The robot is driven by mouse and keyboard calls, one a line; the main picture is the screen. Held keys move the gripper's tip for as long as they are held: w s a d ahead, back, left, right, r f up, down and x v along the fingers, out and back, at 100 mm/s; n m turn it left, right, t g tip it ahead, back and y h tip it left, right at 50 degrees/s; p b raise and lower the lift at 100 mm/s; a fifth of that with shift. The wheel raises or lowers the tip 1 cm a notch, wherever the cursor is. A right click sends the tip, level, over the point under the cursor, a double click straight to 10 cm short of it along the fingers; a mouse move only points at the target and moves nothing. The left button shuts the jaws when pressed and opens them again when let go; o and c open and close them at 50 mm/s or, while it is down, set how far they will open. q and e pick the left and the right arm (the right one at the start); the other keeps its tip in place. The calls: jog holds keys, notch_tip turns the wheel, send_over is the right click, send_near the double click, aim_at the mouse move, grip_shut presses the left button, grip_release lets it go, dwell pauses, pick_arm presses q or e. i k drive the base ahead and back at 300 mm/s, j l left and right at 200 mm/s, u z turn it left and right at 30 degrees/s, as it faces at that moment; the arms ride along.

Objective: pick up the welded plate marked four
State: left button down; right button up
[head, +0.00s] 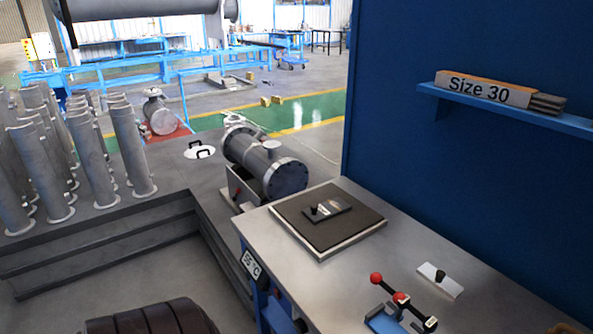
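No number four can be read on any plate in the head view. A small grey plate with a dark knob and a lighter patch (336,208) lies on the dark square pad of the metal bench. A pale rectangular plate with a black knob (441,281) lies on the bare bench top to its right. A white round plate with black handles (200,152) lies on the grey platform further back. Any markings on these are too small to tell. Neither of my grippers is in view.
The bench top (420,245) has free room around its pad. A red-knobbed lever device (400,300) stands at its front. A flanged shell (262,160) lies behind the bench. Upright flanged pipes (130,148) crowd the left.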

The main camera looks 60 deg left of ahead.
aim_at(331, 206)
jog(key=u, duration=0.5)
jog(key=k+u, duration=0.15)
jog(key=u, duration=0.8)
jog(key=j, duration=0.15)
